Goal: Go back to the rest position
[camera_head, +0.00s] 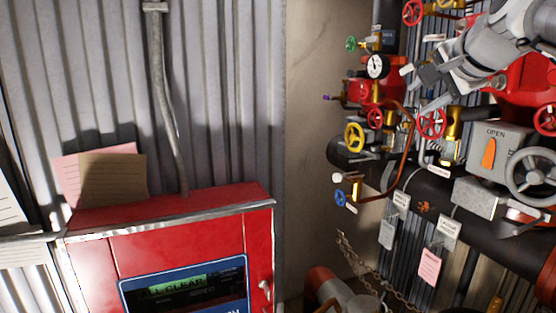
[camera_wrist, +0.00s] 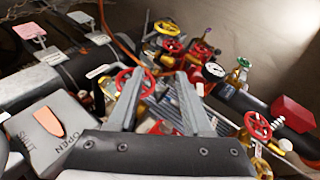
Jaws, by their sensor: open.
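My gripper (camera_head: 415,88) is at the upper right of the head view, in front of the pipework. Its two grey fingers are spread apart and point left, with nothing held between them. In the wrist view my gripper (camera_wrist: 159,76) shows both fingers reaching toward a cluster of valves. A red handwheel (camera_head: 432,123) appears just below the lower finger in the head view. A red handwheel (camera_wrist: 134,82) also shows by the left finger in the wrist view. I cannot tell whether the finger touches it.
A grey OPEN/SHUT box (camera_head: 497,150) with an orange pointer sits below my arm, beside a grey handwheel (camera_head: 533,174). A yellow handwheel (camera_head: 355,137), a gauge (camera_head: 376,66) and a copper pipe (camera_head: 408,140) are nearby. A red cabinet (camera_head: 170,225) stands left.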

